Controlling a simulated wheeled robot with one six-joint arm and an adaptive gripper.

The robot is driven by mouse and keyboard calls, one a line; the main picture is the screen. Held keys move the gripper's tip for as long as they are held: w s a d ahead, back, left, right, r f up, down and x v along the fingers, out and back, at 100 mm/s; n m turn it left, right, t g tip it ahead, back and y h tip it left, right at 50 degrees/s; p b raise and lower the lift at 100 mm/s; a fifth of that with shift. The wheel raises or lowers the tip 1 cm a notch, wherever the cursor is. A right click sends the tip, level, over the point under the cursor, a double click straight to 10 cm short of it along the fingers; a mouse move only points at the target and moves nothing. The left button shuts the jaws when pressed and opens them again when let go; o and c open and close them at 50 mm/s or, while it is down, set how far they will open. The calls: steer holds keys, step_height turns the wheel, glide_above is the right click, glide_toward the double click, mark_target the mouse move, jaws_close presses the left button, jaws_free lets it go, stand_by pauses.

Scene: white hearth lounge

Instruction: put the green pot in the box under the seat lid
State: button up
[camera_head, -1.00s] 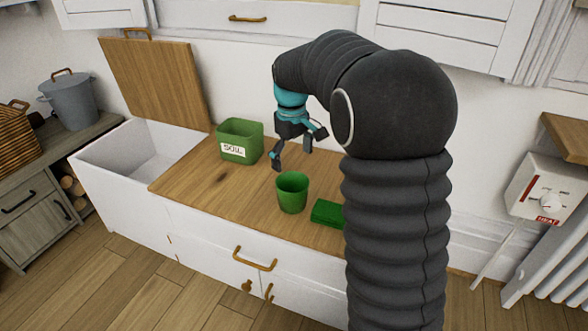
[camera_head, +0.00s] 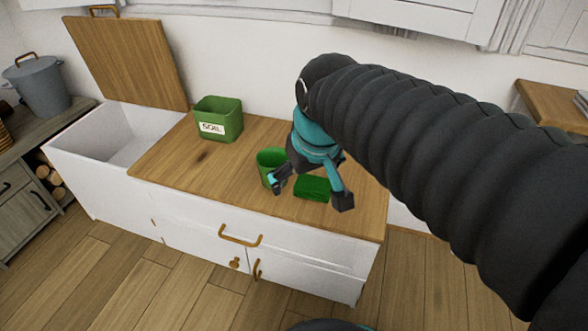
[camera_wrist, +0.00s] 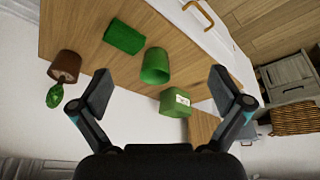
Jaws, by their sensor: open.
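The green pot (camera_head: 268,160) stands upright on the wooden bench top, partly hidden by a finger of my gripper in the head view. It also shows in the wrist view (camera_wrist: 155,66), ahead of the fingertips. My gripper (camera_head: 310,190) is open and empty, with its fingers spread wide; both fingers show in the wrist view (camera_wrist: 161,88). It is near the pot and the green block, apparently above them. The box (camera_head: 82,160) is the open white compartment at the bench's left end. Its wooden seat lid (camera_head: 125,62) stands raised against the wall.
A green SOIL container (camera_head: 219,119) stands between the pot and the box. A flat green block (camera_head: 312,188) lies right of the pot. The wrist view shows a brown pot with a plant (camera_wrist: 65,67) beyond the block. A grey bucket (camera_head: 38,85) stands far left.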

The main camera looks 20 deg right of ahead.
steer(key=s+f+m+t, duration=0.1)
steer(key=s+f, duration=0.2)
steer(key=s, duration=0.3)
steer(key=shift+s+m, duration=0.3)
steer(key=shift+s, duration=0.1)
steer(key=shift+d, duration=0.1)
steer(key=shift+r+p, duration=0.55)
steer(key=shift+r, duration=0.05)
steer(key=shift+w, duration=0.1)
